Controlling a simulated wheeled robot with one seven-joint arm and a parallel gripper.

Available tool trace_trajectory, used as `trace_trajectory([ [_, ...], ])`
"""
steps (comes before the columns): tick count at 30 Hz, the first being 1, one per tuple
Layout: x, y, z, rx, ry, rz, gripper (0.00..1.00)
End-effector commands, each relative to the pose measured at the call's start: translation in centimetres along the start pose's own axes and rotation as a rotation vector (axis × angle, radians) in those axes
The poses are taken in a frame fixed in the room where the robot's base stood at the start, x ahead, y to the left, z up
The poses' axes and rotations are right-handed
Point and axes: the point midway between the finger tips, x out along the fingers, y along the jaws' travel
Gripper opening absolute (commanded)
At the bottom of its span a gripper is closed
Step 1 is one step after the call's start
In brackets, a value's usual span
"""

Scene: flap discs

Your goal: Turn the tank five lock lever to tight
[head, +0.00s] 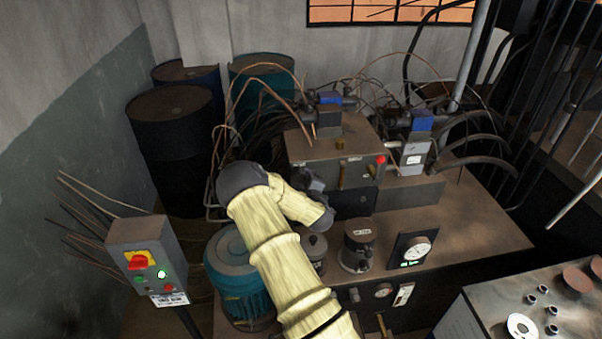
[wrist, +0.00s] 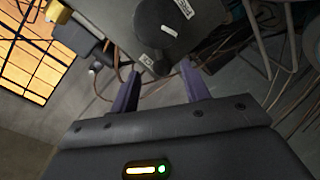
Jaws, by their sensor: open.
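In the wrist view a dark round housing (wrist: 172,22) with pale labels sits just beyond my gripper (wrist: 158,80). A short dark lever (wrist: 160,64) with a rounded end sticks out from the housing toward the space between my fingers. My two purple-grey fingers are apart, one on each side of the lever end, and nothing is clamped. I cannot tell whether they touch it. The label text is too small to read, so I cannot confirm a tank number or the tight mark. In the head view my arm hides most of my gripper.
A hydraulic unit (head: 335,150) with hoses stands on the bench (head: 465,215). A black canister (head: 357,247), a gauge (head: 414,250) and a teal motor (head: 236,275) are close to my arm. A control box (head: 147,258) stands left. A parts table (head: 490,300) is at lower right.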

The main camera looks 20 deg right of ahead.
Motion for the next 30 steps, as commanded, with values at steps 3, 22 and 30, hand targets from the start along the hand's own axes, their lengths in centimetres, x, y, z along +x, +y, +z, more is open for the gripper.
trace_trajectory([
  [3, 1.6, 0.1, -0.1, 0.000, 0.001, -0.002, 0.46],
  [22, 4.3, -0.1, 0.0, 0.000, 0.000, -0.001, 0.42],
  [30, 4.3, -0.1, 0.0, 0.000, 0.001, -0.001, 0.00],
])
